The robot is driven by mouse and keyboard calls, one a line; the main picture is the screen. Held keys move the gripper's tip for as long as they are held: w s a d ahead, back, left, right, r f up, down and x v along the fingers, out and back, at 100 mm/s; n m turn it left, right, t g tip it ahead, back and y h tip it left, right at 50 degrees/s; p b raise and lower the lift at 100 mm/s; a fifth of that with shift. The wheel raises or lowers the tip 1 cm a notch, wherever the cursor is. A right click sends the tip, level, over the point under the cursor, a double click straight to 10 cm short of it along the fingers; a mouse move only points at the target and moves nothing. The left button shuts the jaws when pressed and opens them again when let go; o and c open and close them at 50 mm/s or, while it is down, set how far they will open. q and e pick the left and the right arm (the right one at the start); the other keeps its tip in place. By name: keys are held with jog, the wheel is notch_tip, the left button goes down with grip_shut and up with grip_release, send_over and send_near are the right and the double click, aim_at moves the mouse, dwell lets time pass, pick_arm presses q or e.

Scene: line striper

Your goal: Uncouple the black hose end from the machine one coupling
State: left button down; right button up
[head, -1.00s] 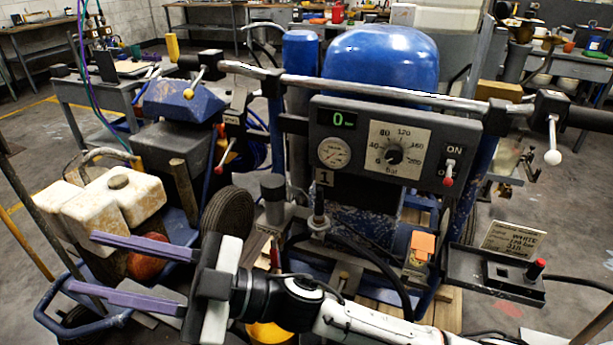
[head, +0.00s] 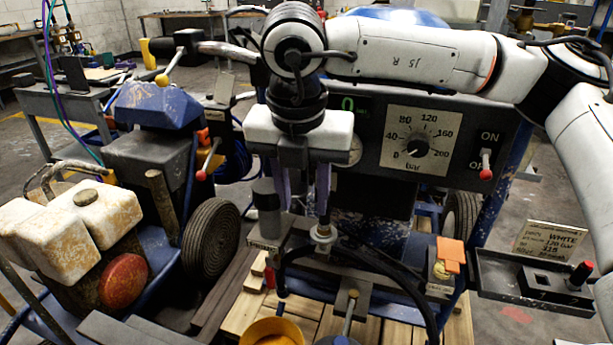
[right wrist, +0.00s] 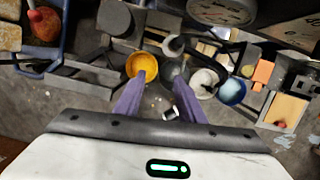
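The machine one coupling (head: 322,234) is a pale metal collar at the front of the blue machine, low in the middle of the head view. The black hose (head: 405,290) runs from beside it, curving right and down. My right gripper (head: 302,208) points down with its purple fingers apart and appears empty. The right finger is in line with the coupling's upper part and partly hides it; I cannot tell whether they touch. In the right wrist view the open fingers (right wrist: 160,82) point towards the machine's base. My left gripper is not in view.
A gauge panel (head: 445,140) with dial and switch stands behind the gripper. A yellow bucket (head: 270,331) is below. An orange-topped block (head: 450,255) and a black tray (head: 520,278) are at right. A second machine with a white tank (head: 115,215) stands at left.

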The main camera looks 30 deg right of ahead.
jog(key=w+d+r+m+h, duration=0.1)
jog(key=d+r, duration=0.1)
jog(key=d, duration=0.2)
jog(key=shift+t, duration=0.3)
jog(key=b+x, duration=0.4)
jog(key=x, duration=0.3)
jog(key=shift+f, duration=0.45)
jog(key=shift+b+x, duration=0.85)
jog(key=shift+x, duration=0.05)
jog(key=shift+w+d+r, duration=0.1)
jog(key=shift+b, duration=0.35)
